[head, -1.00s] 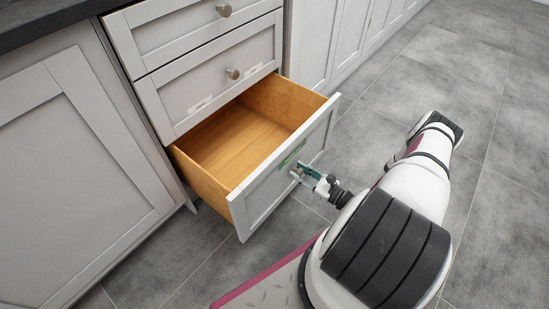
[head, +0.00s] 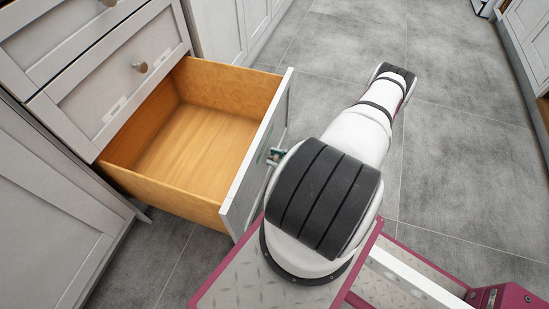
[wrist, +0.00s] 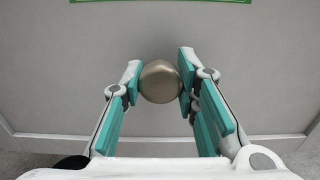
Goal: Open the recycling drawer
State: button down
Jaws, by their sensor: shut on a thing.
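The recycling drawer (head: 190,150) is the lowest drawer of the grey cabinet in the head view. It is pulled well out, and its bare wooden inside is empty. Its grey front (wrist: 60,70) fills the wrist view, with part of a green label (wrist: 160,1) at the top edge. My gripper (wrist: 158,85) is shut on the round metal knob (wrist: 161,82), with the teal finger pads on either side of it. In the head view my arm hides most of the gripper (head: 275,156), and the knob cannot be seen there.
Another drawer (head: 120,88) with a round knob (head: 140,67) is shut above. A cabinet door (head: 50,210) stands at the left. Grey tiled floor (head: 455,150) is clear to the right, with more cabinets at the far right edge.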

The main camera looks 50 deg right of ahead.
jog(key=c, duration=1.2)
grip_release()
jog(key=v, duration=1.2)
jog(key=shift+r, duration=0.1)
